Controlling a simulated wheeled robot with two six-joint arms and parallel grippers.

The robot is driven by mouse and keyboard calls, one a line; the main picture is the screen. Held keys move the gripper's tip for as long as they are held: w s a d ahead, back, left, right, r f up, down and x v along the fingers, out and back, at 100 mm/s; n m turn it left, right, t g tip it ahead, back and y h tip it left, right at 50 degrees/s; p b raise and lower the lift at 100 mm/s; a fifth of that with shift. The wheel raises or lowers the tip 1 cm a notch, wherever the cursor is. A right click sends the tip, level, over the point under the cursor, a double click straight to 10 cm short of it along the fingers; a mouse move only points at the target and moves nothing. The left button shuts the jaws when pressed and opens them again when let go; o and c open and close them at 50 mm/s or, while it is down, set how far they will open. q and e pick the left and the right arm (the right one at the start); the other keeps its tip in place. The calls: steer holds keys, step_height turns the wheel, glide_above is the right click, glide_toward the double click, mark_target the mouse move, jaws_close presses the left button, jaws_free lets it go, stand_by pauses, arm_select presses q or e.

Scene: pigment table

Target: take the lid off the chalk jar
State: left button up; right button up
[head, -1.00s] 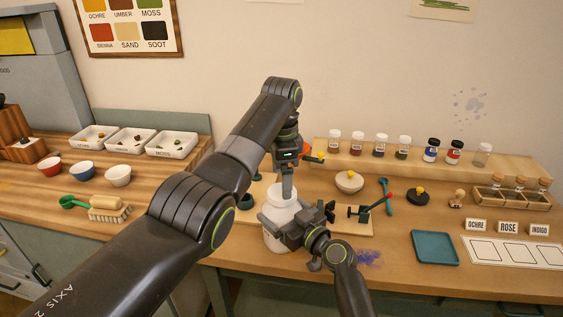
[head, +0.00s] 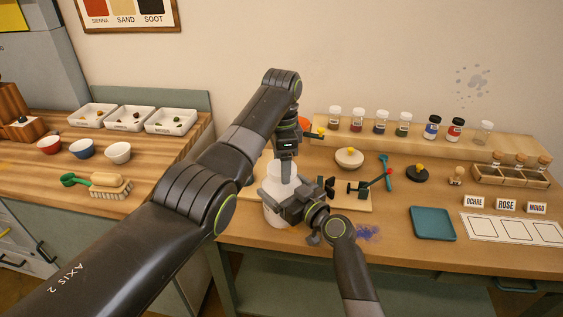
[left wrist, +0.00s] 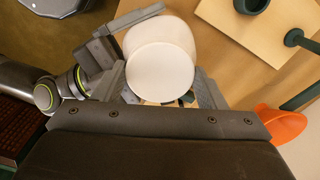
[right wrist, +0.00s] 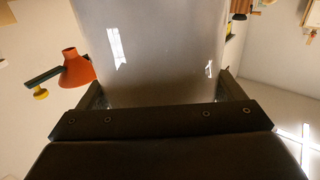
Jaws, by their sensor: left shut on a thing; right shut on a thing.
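The chalk jar (head: 272,212) is white and stands upright at the front edge of the table in the head view, partly hidden by my arms. My right gripper (head: 288,207) is shut on its body from the right. The jar's pale wall (right wrist: 150,45) fills the upper middle of the right wrist view between the fingers. My left gripper (head: 287,174) points down from above and is shut on the white round lid (left wrist: 160,75). In the left wrist view the larger white jar shows behind the lid. I cannot tell whether lid and jar touch.
An orange lamp (right wrist: 76,70) stands close by. Bare table shows right of the jar.

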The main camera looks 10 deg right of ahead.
arm_select(q)
steer(key=n, duration=0.3)
steer(key=shift+n, duration=0.4)
steer(key=n, duration=0.4)
steer(key=shift+w+n, duration=0.1)
steer(key=shift+n, duration=0.3)
steer(key=n, duration=0.4)
steer(key=shift+r, duration=0.1)
steer(key=n, duration=0.4)
steer(key=shift+r, duration=0.2)
steer(key=shift+r, duration=0.9)
